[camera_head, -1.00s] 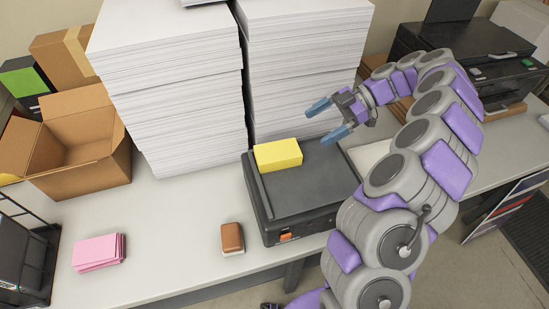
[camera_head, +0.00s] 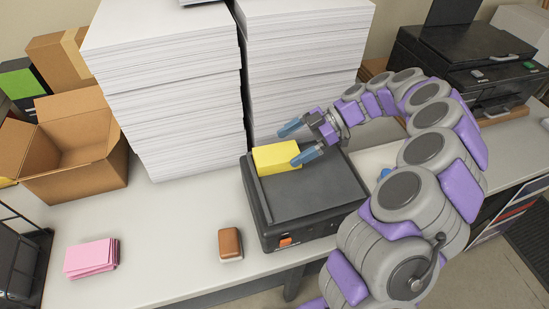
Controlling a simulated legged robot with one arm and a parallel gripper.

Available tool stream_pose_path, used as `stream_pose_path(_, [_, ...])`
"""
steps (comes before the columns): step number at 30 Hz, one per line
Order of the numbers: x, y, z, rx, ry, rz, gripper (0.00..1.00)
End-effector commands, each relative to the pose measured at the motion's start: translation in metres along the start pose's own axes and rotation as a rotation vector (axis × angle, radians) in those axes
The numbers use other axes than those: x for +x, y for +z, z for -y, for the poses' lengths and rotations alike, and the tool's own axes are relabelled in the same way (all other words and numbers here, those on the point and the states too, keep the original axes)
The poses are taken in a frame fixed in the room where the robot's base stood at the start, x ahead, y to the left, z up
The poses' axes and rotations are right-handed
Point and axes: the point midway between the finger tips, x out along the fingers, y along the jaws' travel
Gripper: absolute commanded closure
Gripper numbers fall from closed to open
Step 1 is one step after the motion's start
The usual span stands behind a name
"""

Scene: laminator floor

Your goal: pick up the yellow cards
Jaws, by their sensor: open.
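The yellow cards (camera_head: 275,159) form a neat block lying on top of the black laminator (camera_head: 315,198), near its back left edge. My gripper (camera_head: 296,142) is open and empty, with its blue fingertips pointing left toward the cards. The nearer fingertip overlaps the right end of the cards in the picture; I cannot tell whether it touches them. The farther fingertip is above and behind the cards, in front of the paper stack.
Tall white paper stacks (camera_head: 165,95) stand right behind the laminator. A brown eraser-like block (camera_head: 229,242) and pink cards (camera_head: 91,258) lie on the table (camera_head: 165,240). An open cardboard box (camera_head: 75,175) is at left, a black printer (camera_head: 465,60) at back right.

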Motion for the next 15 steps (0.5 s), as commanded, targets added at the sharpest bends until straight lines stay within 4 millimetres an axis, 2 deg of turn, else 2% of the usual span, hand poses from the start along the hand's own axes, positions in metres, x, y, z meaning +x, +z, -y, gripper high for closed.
stream_pose_path(6, [0.031,-0.002,0.0,0.0,-0.002,0.001,0.0])
stream_pose_path(14, [0.036,-0.003,-0.002,0.001,0.001,0.004,0.0])
stream_pose_path(15, [0.036,-0.003,-0.002,0.001,0.001,0.003,0.04])
